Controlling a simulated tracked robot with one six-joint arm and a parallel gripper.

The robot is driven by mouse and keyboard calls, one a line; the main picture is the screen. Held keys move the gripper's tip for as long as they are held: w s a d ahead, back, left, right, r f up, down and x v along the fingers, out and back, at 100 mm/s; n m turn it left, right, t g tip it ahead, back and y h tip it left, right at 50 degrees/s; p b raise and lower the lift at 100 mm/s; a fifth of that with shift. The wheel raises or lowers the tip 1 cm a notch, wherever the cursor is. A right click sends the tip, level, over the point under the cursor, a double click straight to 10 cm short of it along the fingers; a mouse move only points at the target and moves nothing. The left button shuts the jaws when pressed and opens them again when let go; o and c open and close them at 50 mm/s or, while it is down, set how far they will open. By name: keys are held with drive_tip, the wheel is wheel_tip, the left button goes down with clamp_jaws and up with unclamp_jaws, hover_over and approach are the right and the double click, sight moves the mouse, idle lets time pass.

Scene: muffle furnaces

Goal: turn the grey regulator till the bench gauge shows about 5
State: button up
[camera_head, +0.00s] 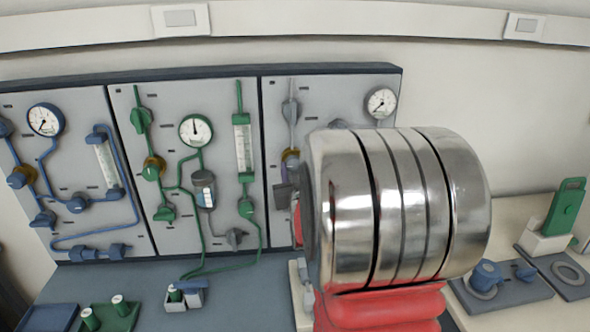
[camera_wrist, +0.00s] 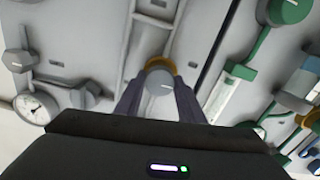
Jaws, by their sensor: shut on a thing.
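The grey regulator (camera_wrist: 159,82) shows in the wrist view as a round grey knob with a brass-coloured collar behind it. My gripper (camera_wrist: 160,90) is shut on this knob, with one dark finger on each side. In the head view my arm and gripper hide most of the regulator at the left of the grey-piped panel (camera_head: 330,95). A round white gauge (camera_head: 381,102) sits at that panel's upper right. It also shows at the left of the wrist view (camera_wrist: 36,108). Its needle is too small to read surely.
A green-piped panel (camera_head: 125,100) with its own gauge (camera_head: 196,130) stands left of the grey one, and a blue-piped panel (camera_head: 85,160) further left. Trays (camera_head: 45,318) lie on the bench below. Blue and green items stand at the right.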

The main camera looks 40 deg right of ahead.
drive_tip(key=m, duration=2)
drive_tip(key=shift+s+f+m, duration=0.1)
drive_tip(key=shift+f+m, duration=0.05)
drive_tip(key=shift+m, duration=0.15)
drive_tip(key=m, duration=0.5)
drive_tip(key=shift+f+m, duration=0.1)
drive_tip(key=shift+m, duration=0.3)
drive_tip(key=shift+f, duration=0.1)
drive_tip(key=o, duration=1)
drive_tip(key=shift+r, duration=0.25)
drive_tip(key=shift+o, duration=0.2)
drive_tip(key=shift+a, duration=0.1)
